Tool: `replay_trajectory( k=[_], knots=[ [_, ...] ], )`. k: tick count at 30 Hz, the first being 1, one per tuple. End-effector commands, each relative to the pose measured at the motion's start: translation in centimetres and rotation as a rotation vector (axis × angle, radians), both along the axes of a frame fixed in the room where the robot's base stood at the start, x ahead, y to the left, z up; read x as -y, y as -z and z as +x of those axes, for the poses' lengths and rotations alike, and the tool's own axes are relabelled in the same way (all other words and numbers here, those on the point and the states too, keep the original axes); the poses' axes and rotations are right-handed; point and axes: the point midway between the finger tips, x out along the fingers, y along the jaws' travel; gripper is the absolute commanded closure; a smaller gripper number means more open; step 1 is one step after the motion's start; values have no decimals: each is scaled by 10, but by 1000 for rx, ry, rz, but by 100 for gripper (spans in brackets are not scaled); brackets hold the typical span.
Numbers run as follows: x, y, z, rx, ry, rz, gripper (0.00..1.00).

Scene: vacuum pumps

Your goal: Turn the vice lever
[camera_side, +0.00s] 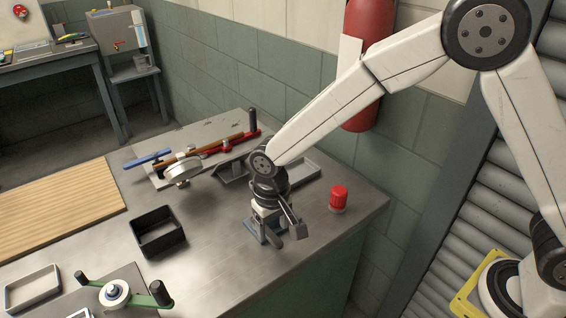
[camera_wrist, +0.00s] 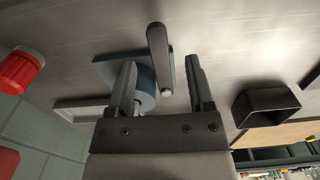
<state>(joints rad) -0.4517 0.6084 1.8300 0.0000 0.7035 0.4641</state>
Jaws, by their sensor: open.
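The vice (camera_wrist: 146,88) is blue-grey and sits on the metal bench. Its blue base (camera_side: 254,232) shows in the side view under my gripper (camera_side: 277,222), which hides most of the rest. The vice lever (camera_wrist: 158,48) is a dark grey, rounded bar. In the wrist view it shows between the two spread fingers of my gripper (camera_wrist: 160,70), with its near end low between them. The left finger overlaps the vice body in that view. The gripper is open and points down. I cannot tell whether a finger touches the lever.
A red knob (camera_side: 339,197) stands right of the vice near the bench edge. A black open box (camera_side: 158,243) is to the left. A grey tray (camera_side: 300,172) and a rig with a brown bar (camera_side: 200,152) lie behind. The bench front right is clear.

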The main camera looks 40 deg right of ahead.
Motion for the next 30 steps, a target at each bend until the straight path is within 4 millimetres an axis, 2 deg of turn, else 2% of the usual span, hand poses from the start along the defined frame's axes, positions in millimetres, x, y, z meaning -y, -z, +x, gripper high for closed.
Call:
replay_trajectory(
  k=[15,30],
  knots=[
    [0,-34,0,1,0,1,32],
    [4,-37,0,4,1,2,32]
  ],
)
